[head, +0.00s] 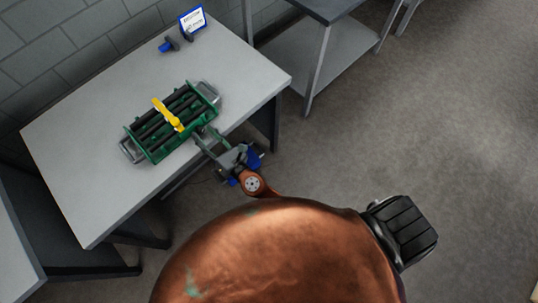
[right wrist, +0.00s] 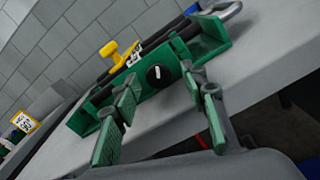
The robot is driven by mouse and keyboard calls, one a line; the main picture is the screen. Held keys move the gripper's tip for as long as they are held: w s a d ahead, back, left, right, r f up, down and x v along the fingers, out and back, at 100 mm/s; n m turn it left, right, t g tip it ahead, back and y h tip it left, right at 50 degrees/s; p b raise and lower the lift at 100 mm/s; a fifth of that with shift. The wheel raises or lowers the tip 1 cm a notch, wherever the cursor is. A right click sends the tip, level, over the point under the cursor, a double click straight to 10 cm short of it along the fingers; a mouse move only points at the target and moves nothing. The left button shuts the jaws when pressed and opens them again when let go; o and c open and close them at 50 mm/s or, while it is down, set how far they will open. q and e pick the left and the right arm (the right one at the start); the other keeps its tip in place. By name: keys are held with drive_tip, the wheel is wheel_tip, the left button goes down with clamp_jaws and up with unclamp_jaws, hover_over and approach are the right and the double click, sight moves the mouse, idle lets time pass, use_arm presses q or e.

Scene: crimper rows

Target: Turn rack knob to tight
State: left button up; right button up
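The green rack (head: 158,152) with dark rods and a yellow handle (head: 167,114) sits on the grey table. In the right wrist view, the rack (right wrist: 215,42) has a round black knob (right wrist: 158,76) on its near side, with a white pointer line standing close to upright. My right gripper (head: 206,139) is at the rack's near side. In the right wrist view my right gripper (right wrist: 160,88) is open, its green-padded fingers on either side of the knob, with no clear contact. The knob cannot be made out in the head view. My left gripper is not in view.
A small sign (head: 192,20) and dark-and-blue items (head: 169,45) stand at the table's far edge. The table (head: 85,190) is bare around the rack. A grey block wall runs behind it. Another shelved table (head: 318,50) stands at the upper right; the floor at right is clear.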

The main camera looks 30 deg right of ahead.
drive_tip(key=n, duration=0.4)
drive_tip(key=v, duration=0.8)
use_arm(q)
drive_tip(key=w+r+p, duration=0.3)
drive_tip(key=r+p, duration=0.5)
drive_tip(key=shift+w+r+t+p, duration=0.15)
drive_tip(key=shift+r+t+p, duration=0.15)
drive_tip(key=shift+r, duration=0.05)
use_arm(e)
drive_tip(key=s+d+f+m+g+h, duration=0.2)
drive_tip(key=s+d+f+m+g, duration=0.1)
drive_tip(key=d+f+m, duration=0.6)
drive_tip(key=s+d+f+m+g+h, duration=0.3)
drive_tip(key=d+f+m, duration=0.5)
drive_tip(key=f, duration=0.9)
drive_tip(key=shift+s+d+f+m+g, duration=0.3)
drive_tip(key=shift+s+d+m+g, duration=0.1)
drive_tip(key=shift+s+m+g, duration=0.15)
drive_tip(key=shift+w, duration=0.1)
